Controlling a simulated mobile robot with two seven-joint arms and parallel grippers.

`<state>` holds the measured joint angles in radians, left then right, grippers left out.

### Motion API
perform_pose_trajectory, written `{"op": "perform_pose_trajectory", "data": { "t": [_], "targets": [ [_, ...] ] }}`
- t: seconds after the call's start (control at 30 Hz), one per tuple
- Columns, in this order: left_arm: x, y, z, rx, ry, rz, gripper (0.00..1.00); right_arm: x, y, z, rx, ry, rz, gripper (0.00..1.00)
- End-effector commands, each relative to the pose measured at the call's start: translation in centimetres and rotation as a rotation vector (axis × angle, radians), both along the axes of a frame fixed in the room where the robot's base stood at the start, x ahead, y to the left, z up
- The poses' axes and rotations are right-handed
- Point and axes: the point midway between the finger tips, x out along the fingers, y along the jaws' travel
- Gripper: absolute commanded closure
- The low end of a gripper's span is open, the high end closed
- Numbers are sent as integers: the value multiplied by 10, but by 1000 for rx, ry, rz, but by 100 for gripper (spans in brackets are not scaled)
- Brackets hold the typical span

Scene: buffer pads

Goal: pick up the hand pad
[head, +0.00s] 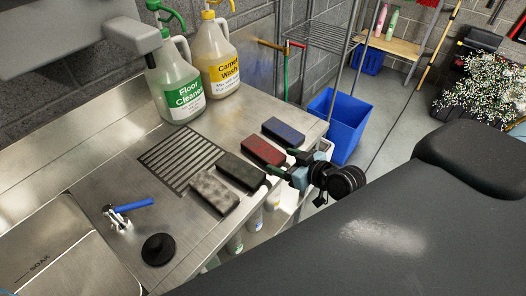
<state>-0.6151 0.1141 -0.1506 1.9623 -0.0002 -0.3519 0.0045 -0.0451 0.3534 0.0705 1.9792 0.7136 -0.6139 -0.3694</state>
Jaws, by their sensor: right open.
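Several brick-shaped pads lie in a diagonal row on the steel counter: a blue-topped pad (283,131), a red pad (263,150), a black pad (240,172) and a speckled grey pad (214,193). I cannot tell which one is called the hand pad. My right gripper (282,162) is open and empty at the counter's front edge. Its fingers point left, close to the near ends of the red and black pads. I cannot tell whether it touches either. My left gripper is out of view.
A Floor Cleaner jug (182,100) and a Carpet Wash jug (221,68) stand behind the drain grooves (182,160). A blue-handled tool (131,207) and a black disc (158,249) lie at the left. A blue bin (341,120) stands beyond the counter.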

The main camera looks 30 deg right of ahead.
Motion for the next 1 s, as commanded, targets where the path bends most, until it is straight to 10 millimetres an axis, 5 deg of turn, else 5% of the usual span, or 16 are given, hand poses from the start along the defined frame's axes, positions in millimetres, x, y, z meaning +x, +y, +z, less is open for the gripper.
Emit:
{"op": "perform_pose_trajectory", "data": {
  "t": [0.5,0.8,1.0],
  "targets": [
    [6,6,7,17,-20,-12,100,43,9,-19,0,-2,-1,33],
    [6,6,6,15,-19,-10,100,46,10,-21,-1,0,-1,33],
    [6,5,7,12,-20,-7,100,46,10,-21,-1,0,-1,58]
  ]
}}
